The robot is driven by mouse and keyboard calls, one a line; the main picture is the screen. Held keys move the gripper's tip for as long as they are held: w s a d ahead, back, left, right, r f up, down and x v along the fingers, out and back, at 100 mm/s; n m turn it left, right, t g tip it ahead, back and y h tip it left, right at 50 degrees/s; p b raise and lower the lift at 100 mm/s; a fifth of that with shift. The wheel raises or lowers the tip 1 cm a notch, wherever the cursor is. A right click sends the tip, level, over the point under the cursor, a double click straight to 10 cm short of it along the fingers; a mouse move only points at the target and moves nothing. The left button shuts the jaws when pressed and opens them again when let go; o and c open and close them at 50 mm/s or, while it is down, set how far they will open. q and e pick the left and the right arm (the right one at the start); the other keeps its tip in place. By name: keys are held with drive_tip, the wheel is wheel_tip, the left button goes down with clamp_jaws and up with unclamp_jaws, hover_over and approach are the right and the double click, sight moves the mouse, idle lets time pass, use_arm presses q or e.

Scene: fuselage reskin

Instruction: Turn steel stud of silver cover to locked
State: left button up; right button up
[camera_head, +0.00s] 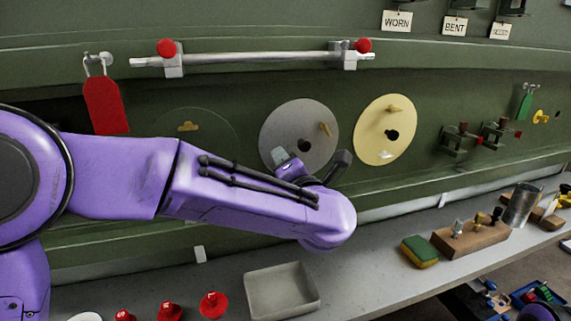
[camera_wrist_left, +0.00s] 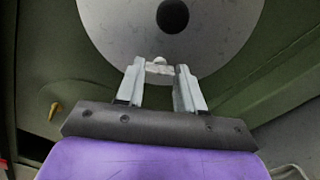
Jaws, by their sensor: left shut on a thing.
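The silver cover (camera_head: 310,112) is a round grey disc on the green fuselage panel, with a dark centre hole and a brass stud (camera_head: 325,128) at its upper right. My left gripper (camera_head: 280,154) is at the disc's lower-left edge. In the left wrist view the silver cover (camera_wrist_left: 215,25) fills the top, and a small pale steel stud (camera_wrist_left: 158,69) sits near its rim between the fingertips of my left gripper (camera_wrist_left: 160,75). The fingers are shut on this stud. Its turn angle is hard to tell.
A gold cover (camera_head: 376,110) is just to the right, and a green cover (camera_head: 205,140) to the left. A silver rail (camera_head: 250,59) with red knobs runs above. Below, the bench holds a grey tray (camera_head: 282,290), red caps (camera_head: 213,304), a sponge (camera_head: 419,251) and a wooden block (camera_head: 472,240).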

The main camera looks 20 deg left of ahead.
use_arm(q)
drive_tip(key=shift+a+f, duration=0.1)
drive_tip(key=o, duration=0.9)
drive_tip(key=shift+o, duration=0.8)
drive_tip(key=shift+w+a, duration=0.1)
drive_tip(key=shift+a, duration=0.05)
drive_tip(key=b+v, duration=0.3)
drive_tip(key=v, duration=0.7)
drive_tip(key=shift+d+b, duration=0.25)
drive_tip(key=shift+b, duration=0.05)
